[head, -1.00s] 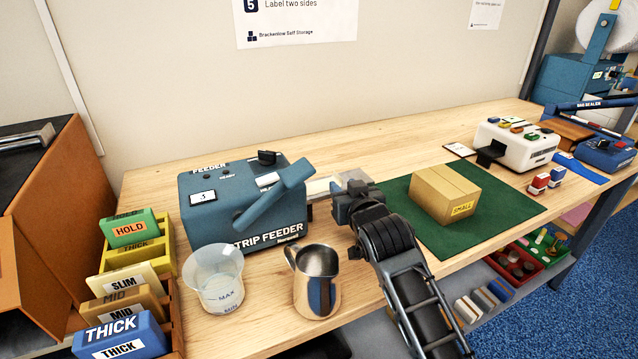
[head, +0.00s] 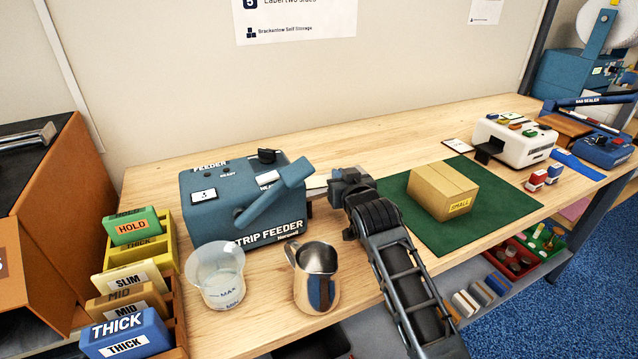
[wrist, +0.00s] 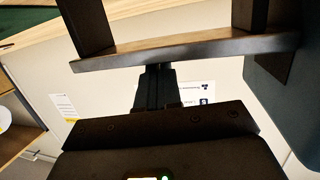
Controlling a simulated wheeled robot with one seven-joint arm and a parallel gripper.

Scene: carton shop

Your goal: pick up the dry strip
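The blue strip feeder (head: 215,205) stands on the bench left of my gripper, its lever slanting up to the right. A pale, flat piece (head: 317,184) shows at the feeder's right side, mostly hidden behind the feeder and my gripper; I cannot tell if it is the dry strip or the feeder's outlet. My gripper (head: 346,186) is just right of the feeder, close to that piece, its fingertips unclear in the head view. In the wrist view its two dark fingers (wrist: 170,20) stand wide apart with nothing seen between them.
A clear measuring cup (head: 216,277) and a steel jug (head: 316,276) stand in front of the feeder. A small carton (head: 443,190) sits on a green mat (head: 505,212) to the right. Labelled blocks (head: 127,333) fill a rack at left.

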